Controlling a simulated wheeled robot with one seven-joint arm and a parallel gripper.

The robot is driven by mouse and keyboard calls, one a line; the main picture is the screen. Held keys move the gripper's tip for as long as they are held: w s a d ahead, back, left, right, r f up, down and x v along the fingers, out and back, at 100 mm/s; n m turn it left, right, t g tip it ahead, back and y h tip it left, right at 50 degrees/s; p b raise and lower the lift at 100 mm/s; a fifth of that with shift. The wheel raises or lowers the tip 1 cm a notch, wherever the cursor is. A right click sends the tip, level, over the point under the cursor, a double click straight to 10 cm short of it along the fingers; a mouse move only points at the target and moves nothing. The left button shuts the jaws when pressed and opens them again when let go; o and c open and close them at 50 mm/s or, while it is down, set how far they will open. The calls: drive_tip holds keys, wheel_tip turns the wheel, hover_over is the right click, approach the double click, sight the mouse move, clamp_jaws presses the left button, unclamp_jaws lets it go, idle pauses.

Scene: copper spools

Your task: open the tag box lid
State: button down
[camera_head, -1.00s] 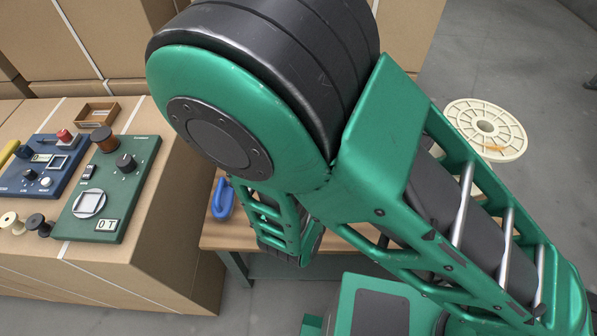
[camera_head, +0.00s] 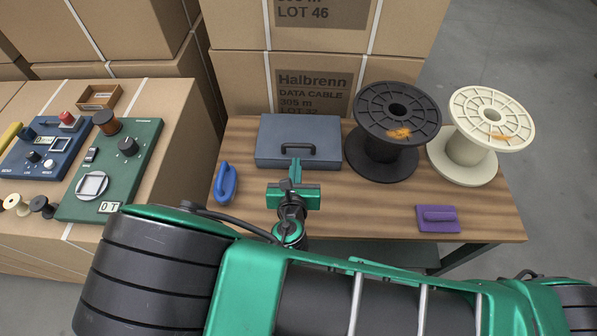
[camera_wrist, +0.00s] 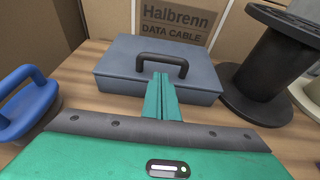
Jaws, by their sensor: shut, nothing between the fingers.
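The tag box (camera_head: 270,136) is a grey-blue flat box on the wooden table, with its lid down. A dark handle (camera_head: 284,151) stands on its lid; it also shows in the wrist view (camera_wrist: 163,57). My gripper (camera_head: 295,166) is at the front of the box, just short of the handle in the picture. In the wrist view its green fingers (camera_wrist: 161,83) are together, with nothing between them, and point at the handle. I cannot tell whether they touch the box or the handle.
A blue handled object (camera_head: 226,183) lies left of the box. A black spool (camera_head: 384,170) and a cream spool (camera_head: 466,158) stand to the right. A purple block (camera_head: 437,219) lies front right. Control panels (camera_head: 112,165) sit on cartons at the left. Stacked cartons (camera_head: 234,89) rise behind.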

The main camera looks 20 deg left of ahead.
drive_tip(key=shift+x, duration=2.05)
drive_tip(key=shift+w+r, duration=0.1)
drive_tip(key=shift+r, duration=0.05)
